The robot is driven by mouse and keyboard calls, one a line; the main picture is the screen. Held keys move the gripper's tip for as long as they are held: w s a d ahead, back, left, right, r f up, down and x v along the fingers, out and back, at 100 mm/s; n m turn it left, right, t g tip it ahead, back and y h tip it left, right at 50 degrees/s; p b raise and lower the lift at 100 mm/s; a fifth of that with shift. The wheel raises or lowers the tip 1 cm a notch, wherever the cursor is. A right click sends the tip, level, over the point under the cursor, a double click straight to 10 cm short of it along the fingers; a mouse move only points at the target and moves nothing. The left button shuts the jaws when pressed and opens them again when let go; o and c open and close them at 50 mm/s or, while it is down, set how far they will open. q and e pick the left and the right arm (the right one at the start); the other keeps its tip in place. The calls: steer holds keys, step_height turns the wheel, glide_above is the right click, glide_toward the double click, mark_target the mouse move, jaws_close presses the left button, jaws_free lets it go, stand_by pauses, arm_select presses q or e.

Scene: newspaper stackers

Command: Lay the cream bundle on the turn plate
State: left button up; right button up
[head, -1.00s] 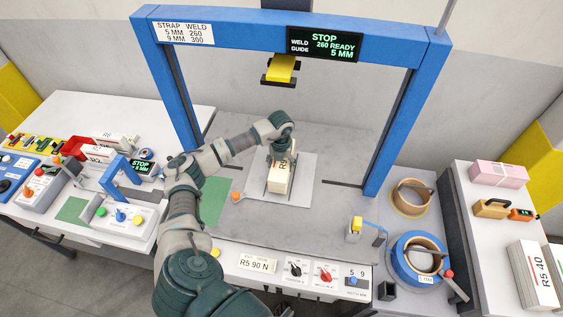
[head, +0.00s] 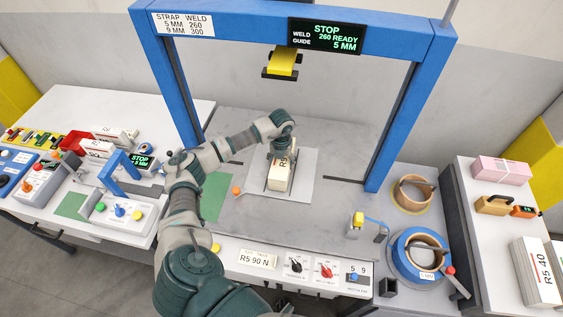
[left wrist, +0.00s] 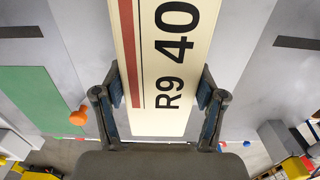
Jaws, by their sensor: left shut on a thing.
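The cream bundle (head: 278,178) is a long block with a red stripe. Its label reads R9 40 in the left wrist view (left wrist: 155,60). My left gripper (head: 281,150) is shut on it from above, with a finger on each side in the left wrist view (left wrist: 160,100). The bundle is over the turn plate (head: 303,178), a light grey square in the middle of the strapping table. I cannot tell whether its underside touches the plate. My right gripper is not in view.
A blue arch (head: 383,130) with a STOP display (head: 326,37) spans the table. A green patch (head: 215,197) and an orange knob (head: 236,191) lie left of the plate. Strap rolls (head: 418,252) stand at the right. White bundles (head: 535,272) lie on the right-hand table.

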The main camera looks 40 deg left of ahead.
arm_select(q)
steer(key=shift+f, duration=0.1)
steer(key=o, duration=1.9)
step_height(320, 180, up, 12)
steer(key=shift+s+f, duration=0.1)
steer(key=shift+f, duration=0.05)
